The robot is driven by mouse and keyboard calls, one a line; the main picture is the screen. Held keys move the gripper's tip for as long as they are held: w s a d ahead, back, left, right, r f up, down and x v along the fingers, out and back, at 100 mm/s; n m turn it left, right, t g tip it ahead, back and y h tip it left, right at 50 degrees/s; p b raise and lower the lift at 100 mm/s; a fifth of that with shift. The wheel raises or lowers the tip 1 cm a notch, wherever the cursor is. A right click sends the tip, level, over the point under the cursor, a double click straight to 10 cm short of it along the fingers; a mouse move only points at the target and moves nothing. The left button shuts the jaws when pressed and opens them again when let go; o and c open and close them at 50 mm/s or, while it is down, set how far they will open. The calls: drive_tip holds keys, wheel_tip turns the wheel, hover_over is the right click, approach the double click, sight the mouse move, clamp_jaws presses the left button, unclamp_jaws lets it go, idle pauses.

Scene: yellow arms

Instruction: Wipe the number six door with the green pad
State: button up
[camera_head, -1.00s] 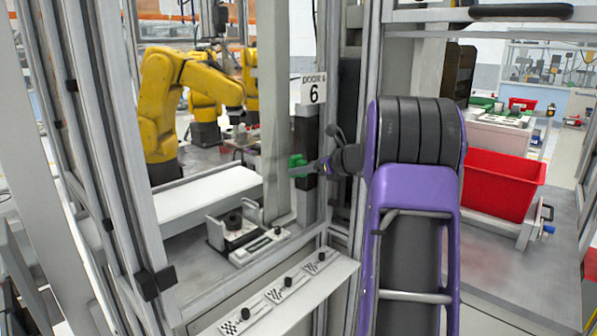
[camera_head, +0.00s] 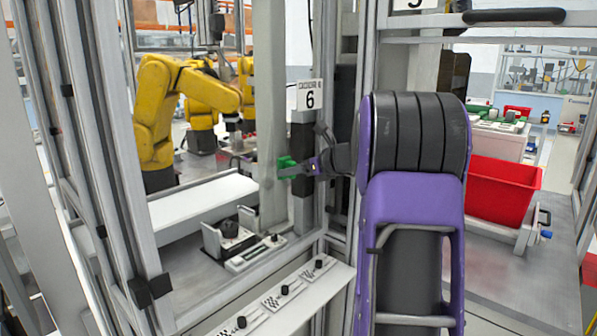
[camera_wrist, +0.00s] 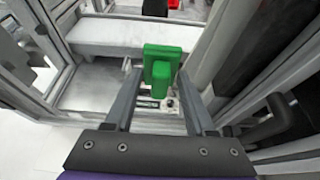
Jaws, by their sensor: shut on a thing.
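The green pad (camera_head: 285,167) is held in my gripper (camera_head: 298,169), and it also shows in the wrist view (camera_wrist: 162,70) between the two fingertips. The gripper is shut on the pad's block-shaped back. In the head view the pad overlaps the grey upright panel (camera_head: 268,120) of the door marked with a white sign bearing a 6 (camera_head: 309,96). Whether the pad touches the door surface I cannot tell. My purple and black arm hides part of the frame to the right of the pad.
Yellow robot arms (camera_head: 165,110) stand behind the door frame. A white shelf (camera_head: 200,203) and a small fixture (camera_head: 228,238) are inside. A ledge with several black knobs (camera_head: 285,291) lies below. A red bin (camera_head: 500,190) stands at the right.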

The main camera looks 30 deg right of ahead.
sight(271, 167)
drive_tip(key=shift+s+a, duration=0.1)
drive_tip(key=shift+a, duration=0.25)
drive_tip(key=shift+s+a+b, duration=0.35)
drive_tip(key=shift+s+a, duration=0.05)
drive_tip(key=shift+a, duration=0.7)
drive_tip(key=shift+s+a+b, duration=0.35)
drive_tip(key=shift+a, duration=0.8)
drive_tip(key=shift+s+a+b, duration=0.35)
drive_tip(key=shift+s+a, duration=0.05)
drive_tip(key=shift+a, duration=0.7)
drive_tip(key=shift+s+r+p, duration=0.1)
drive_tip(key=shift+r+p, duration=1)
drive_tip(key=shift+r, duration=0.05)
drive_tip(key=shift+w+d+p, duration=0.35)
drive_tip(key=shift+d, duration=0.5)
drive_tip(key=shift+w+d+p, duration=0.35)
drive_tip(key=shift+d, duration=0.5)
drive_tip(key=shift+w+d+f, duration=0.1)
drive_tip(key=shift+w+d, duration=0.2)
drive_tip(key=shift+d, duration=0.65)
drive_tip(key=shift+w+d, duration=0.3)
drive_tip(key=shift+d, duration=0.65)
drive_tip(key=d, duration=0.1)
drive_tip(key=w+d, duration=0.1)
drive_tip(key=d, duration=0.1)
drive_tip(key=shift+w+d, duration=0.1)
drive_tip(key=shift+w, duration=0.1)
